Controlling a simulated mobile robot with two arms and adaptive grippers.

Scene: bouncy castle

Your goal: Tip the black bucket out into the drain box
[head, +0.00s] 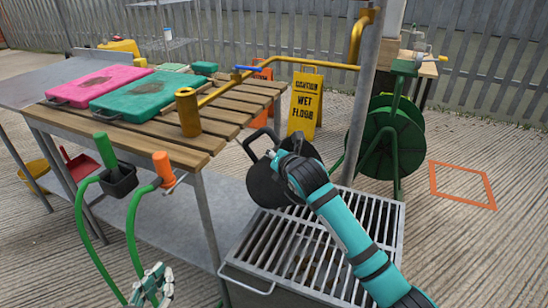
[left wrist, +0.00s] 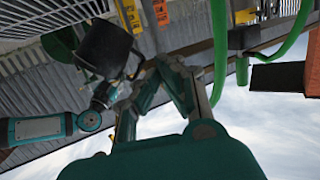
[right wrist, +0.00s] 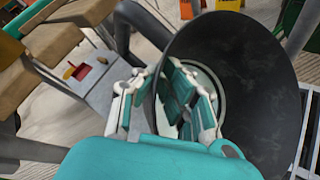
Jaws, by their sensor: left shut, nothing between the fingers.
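The black bucket (head: 262,184) is tilted over the drain box, a metal box with a slatted grate (head: 322,238). My right gripper (right wrist: 165,95) is shut on the bucket's wall, one finger inside and one outside. The right wrist view looks into the bucket's wide mouth (right wrist: 248,75); a pale round area shows deep inside, partly hidden by the finger, and I cannot tell what it is. My left gripper (head: 152,286) is shut and empty at the lower left, apart from the bucket. The left wrist view also shows the bucket (left wrist: 100,48).
A wooden-slatted table (head: 180,135) holds pink (head: 100,85) and green (head: 138,95) cases. Green hose loops with an orange-ended nozzle (head: 163,167) hang at its front. A metal post (head: 362,90), a green hose reel (head: 390,140) and a yellow wet-floor sign (head: 305,103) stand behind the drain box.

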